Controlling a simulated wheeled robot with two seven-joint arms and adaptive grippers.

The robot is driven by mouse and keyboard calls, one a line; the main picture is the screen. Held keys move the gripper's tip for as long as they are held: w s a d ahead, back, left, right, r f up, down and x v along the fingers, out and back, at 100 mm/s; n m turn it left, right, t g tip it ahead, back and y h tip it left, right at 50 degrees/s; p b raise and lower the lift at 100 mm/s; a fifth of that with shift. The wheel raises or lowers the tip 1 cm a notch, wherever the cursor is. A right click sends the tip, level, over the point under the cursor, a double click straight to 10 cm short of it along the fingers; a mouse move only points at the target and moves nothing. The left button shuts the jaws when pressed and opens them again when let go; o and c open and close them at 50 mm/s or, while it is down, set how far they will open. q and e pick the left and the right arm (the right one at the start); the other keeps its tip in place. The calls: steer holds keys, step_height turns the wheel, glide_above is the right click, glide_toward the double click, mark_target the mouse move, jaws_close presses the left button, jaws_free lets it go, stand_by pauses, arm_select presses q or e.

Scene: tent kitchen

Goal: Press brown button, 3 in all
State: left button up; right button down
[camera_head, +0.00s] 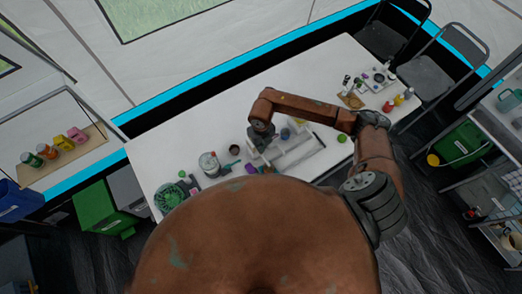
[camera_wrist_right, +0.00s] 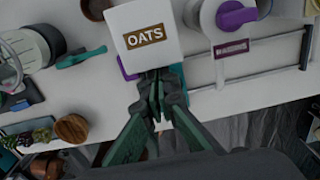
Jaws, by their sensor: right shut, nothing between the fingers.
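I cannot single out a brown button for sure. A small dark brown round thing (camera_head: 234,149) sits on the white table, left of my right gripper (camera_head: 262,138) in the head view. In the right wrist view a round brown piece (camera_wrist_right: 72,128) lies at the lower left, and a brown bowl-like thing (camera_wrist_right: 97,8) is at the top. My right gripper (camera_wrist_right: 156,88) is shut and empty, its tips just below a white container with a brown OATS label (camera_wrist_right: 145,38). I cannot tell whether they touch. My left gripper is not in view.
A white canister with a purple part (camera_wrist_right: 236,15) stands right of the OATS container. The table's back left is clear.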

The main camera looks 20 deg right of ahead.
steer(key=shift+r, duration=0.1)
steer(key=shift+r+p, duration=1.85)
steer(key=shift+r, duration=1.1)
steer(key=shift+f, duration=0.1)
